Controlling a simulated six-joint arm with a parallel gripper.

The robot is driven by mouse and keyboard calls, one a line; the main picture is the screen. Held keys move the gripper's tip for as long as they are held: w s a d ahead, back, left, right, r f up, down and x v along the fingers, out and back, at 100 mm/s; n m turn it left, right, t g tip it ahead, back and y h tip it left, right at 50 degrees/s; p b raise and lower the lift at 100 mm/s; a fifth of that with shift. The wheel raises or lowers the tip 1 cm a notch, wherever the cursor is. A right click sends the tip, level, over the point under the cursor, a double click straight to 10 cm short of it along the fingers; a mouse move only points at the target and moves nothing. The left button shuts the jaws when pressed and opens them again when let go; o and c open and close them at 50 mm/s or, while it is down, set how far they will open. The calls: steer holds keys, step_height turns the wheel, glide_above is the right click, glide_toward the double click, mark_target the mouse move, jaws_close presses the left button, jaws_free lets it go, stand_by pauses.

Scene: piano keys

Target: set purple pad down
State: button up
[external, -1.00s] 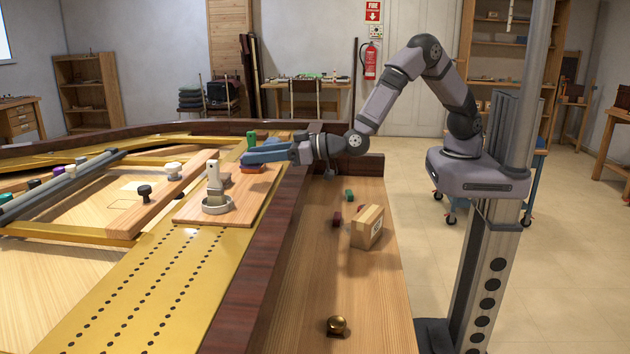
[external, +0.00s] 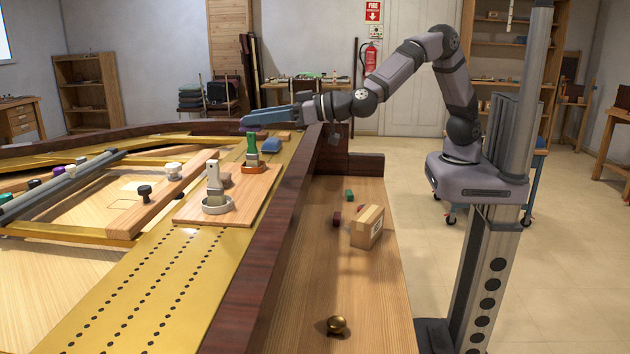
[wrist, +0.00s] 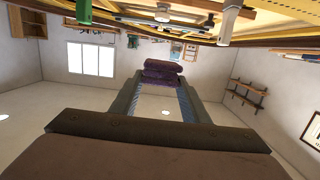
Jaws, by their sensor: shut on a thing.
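The purple pad (wrist: 162,73) is dark and layered. It sits between the two fingertips of my gripper (wrist: 160,82) in the wrist view, and the fingers are shut on it. In the external view my gripper (external: 258,118) reaches left over the dark piano rim, raised above the wooden board (external: 238,196).
A green-handled tool (external: 251,148) and a pale-handled tool (external: 213,183) stand upright on the board. A blue rounded block (external: 271,146) lies behind it.

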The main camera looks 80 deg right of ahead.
steer(key=s+a+r+b, duration=0.2)
steer(key=s+a+b, duration=0.4)
steer(key=s+b, duration=0.3)
steer(key=b, duration=1.1)
glide_above(347, 282)
step_height(347, 282, down, 30)
steer(key=shift+f+b, duration=1.35)
steer(key=shift+f, duration=4.05)
steer(key=shift+f, duration=0.1)
steer(key=o, duration=1)
